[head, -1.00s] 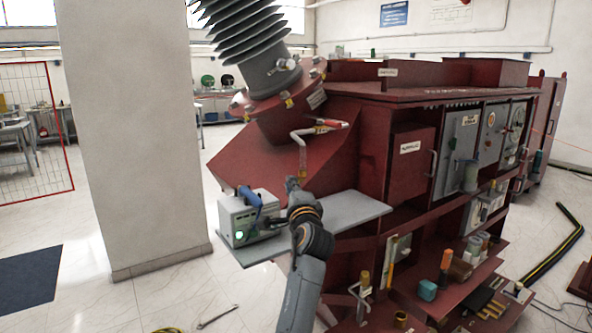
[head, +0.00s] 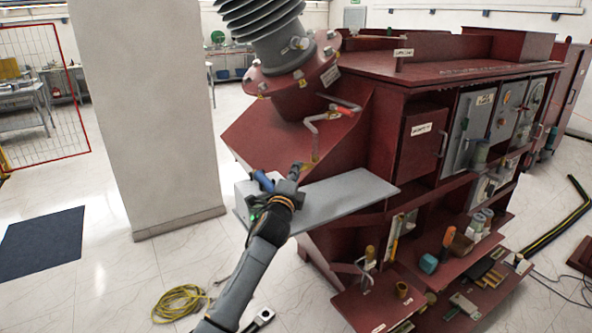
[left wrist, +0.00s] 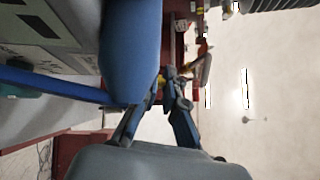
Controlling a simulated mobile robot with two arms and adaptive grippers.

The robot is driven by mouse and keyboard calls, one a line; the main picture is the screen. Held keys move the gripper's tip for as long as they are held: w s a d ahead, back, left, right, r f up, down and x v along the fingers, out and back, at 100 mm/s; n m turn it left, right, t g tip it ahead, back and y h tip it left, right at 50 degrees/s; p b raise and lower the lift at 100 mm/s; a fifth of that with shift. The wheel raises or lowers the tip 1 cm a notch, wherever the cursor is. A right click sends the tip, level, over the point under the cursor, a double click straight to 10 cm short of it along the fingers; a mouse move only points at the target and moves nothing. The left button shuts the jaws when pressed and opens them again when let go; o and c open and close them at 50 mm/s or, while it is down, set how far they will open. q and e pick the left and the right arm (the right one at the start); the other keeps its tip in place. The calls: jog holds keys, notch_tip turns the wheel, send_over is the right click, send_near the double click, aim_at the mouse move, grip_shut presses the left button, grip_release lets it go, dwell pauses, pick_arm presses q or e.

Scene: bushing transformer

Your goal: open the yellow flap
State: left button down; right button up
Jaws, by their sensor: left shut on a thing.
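My left gripper (head: 298,167) reaches over the grey shelf on the front of the red transformer (head: 300,128). In the left wrist view its fingertips (left wrist: 165,86) are closed together, with a small yellow thing (left wrist: 160,78) at the tips. I cannot tell for certain whether this is the yellow flap; no flap shows clearly in the head view. A grey box with a blue handle (head: 264,181) stands on the shelf, partly hidden behind my left arm. In the left wrist view a large blue rounded part (left wrist: 130,45) is close beside the fingers.
The grey shelf (head: 350,193) has bare room to the right of the gripper. A bent pipe with a red handle (head: 345,111) is just above. A large bushing (head: 262,20) rises behind. A white pillar (head: 145,120) stands left, and a yellow cable (head: 180,302) lies on the floor.

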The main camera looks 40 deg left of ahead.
pick_arm(q)
jog(key=shift+r, duration=0.2)
jog(key=c, duration=1.4)
grip_release()
jog(key=shift+a, duration=0.1)
jog(key=shift+c, duration=0.2)
jog(key=shift+w+f, duration=0.1)
jog(key=shift+f, duration=0.05)
jog(key=v, duration=1.2)
jog(key=shift+f, duration=0.1)
